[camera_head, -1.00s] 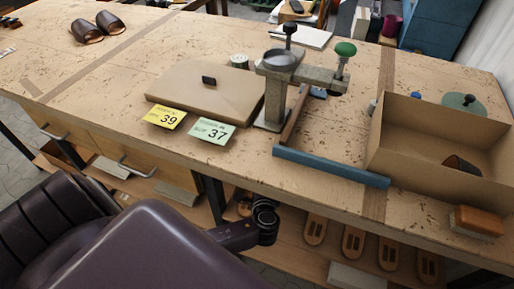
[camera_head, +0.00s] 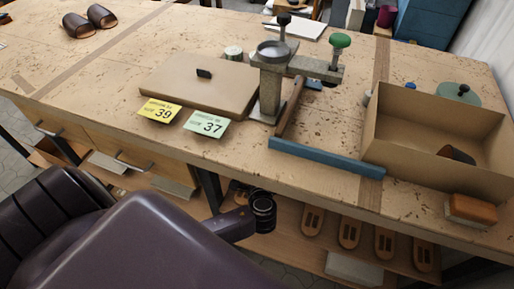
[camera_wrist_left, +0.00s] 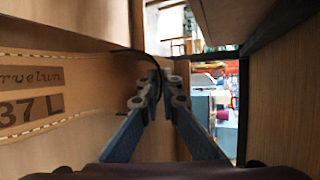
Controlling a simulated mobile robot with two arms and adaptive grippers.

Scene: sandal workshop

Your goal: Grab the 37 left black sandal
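In the left wrist view, a tan stitched insole marked "37 L" (camera_wrist_left: 38,108) fills the left side, close to the camera. A thin dark curved edge (camera_wrist_left: 154,66) runs from its upper part down to the fingertips; I cannot tell if it is the sandal's strap. My left gripper (camera_wrist_left: 164,96) has its two fingers pointing forward beside the insole, tips close together. Whether the tips pinch anything is unclear. In the head view, a dark round part of my arm shows at the bench's front edge, and the left gripper's fingers are hidden. My right gripper is out of view.
Wooden panels (camera_wrist_left: 284,80) stand close on the right of the wrist view. In the head view, the bench (camera_head: 110,75) carries a green "37" card (camera_head: 206,124), a yellow "39" card (camera_head: 159,111), a press (camera_head: 270,85), an open box (camera_head: 412,143) and brown sandals (camera_head: 78,26). Soles (camera_head: 349,231) lie below.

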